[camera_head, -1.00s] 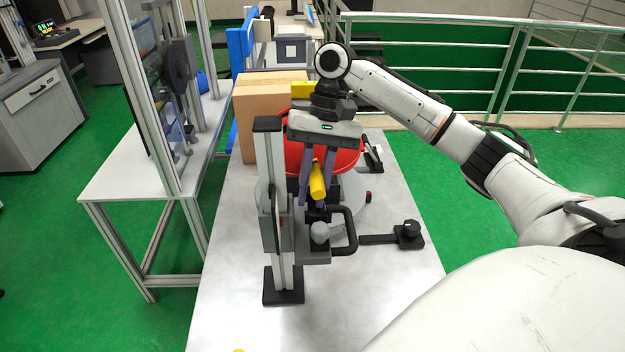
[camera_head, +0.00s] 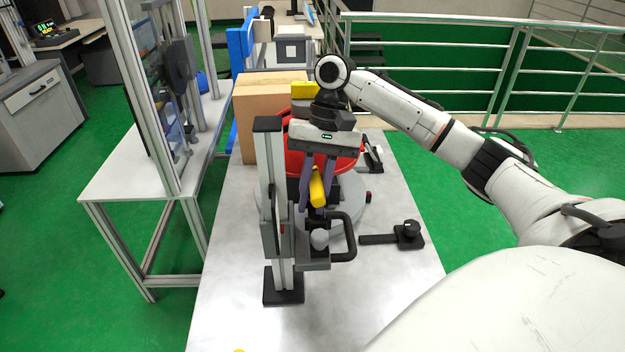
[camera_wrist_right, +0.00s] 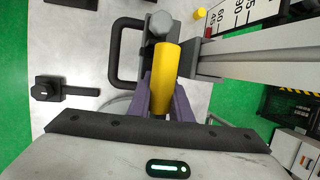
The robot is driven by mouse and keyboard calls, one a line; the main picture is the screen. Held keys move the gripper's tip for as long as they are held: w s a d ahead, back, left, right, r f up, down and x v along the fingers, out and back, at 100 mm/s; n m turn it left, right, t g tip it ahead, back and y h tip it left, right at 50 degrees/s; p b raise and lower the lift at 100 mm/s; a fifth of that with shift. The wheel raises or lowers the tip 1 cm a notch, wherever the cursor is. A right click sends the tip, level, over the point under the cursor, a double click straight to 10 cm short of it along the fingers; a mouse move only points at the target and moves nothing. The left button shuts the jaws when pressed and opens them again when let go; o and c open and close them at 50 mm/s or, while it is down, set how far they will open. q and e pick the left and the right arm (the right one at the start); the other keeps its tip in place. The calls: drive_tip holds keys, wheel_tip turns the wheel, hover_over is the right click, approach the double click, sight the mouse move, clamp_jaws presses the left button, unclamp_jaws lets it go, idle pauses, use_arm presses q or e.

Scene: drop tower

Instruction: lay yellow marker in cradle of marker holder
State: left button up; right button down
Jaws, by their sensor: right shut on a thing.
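The yellow marker (camera_head: 317,187) is a short yellow cylinder. My right gripper (camera_head: 316,199) is shut on it and holds it tilted beside the grey upright post (camera_head: 272,160) of the drop tower. In the right wrist view the marker (camera_wrist_right: 165,72) lies between the purple fingers (camera_wrist_right: 165,105), its far end close to a grey round knob (camera_wrist_right: 159,24). That knob (camera_head: 319,239) and a black handle (camera_head: 345,238) sit on the tower's carriage just below the marker. I cannot tell for sure which part is the marker holder. My left gripper is not in view.
A red bowl-like container (camera_head: 345,160) and a cardboard box (camera_head: 262,95) stand behind the gripper. A black piece with a knob (camera_head: 407,235) lies to the right on the grey table (camera_head: 370,310). The table's front part is mostly clear.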

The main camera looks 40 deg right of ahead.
sight(312, 181)
drive_tip(key=shift+s+a+f, duration=0.1)
drive_tip(key=shift+s+f, duration=0.15)
drive_tip(key=shift+f, duration=0.75)
drive_tip(key=c, duration=1.5)
unclamp_jaws()
drive_tip(key=shift+a, duration=0.1)
drive_tip(key=shift+c, duration=1.2)
drive_tip(key=shift+r, duration=0.1)
drive_tip(key=shift+v, duration=0.95)
drive_tip(key=shift+o, duration=1)
drive_tip(key=shift+w+r, duration=0.15)
drive_tip(key=shift+r, duration=2.5)
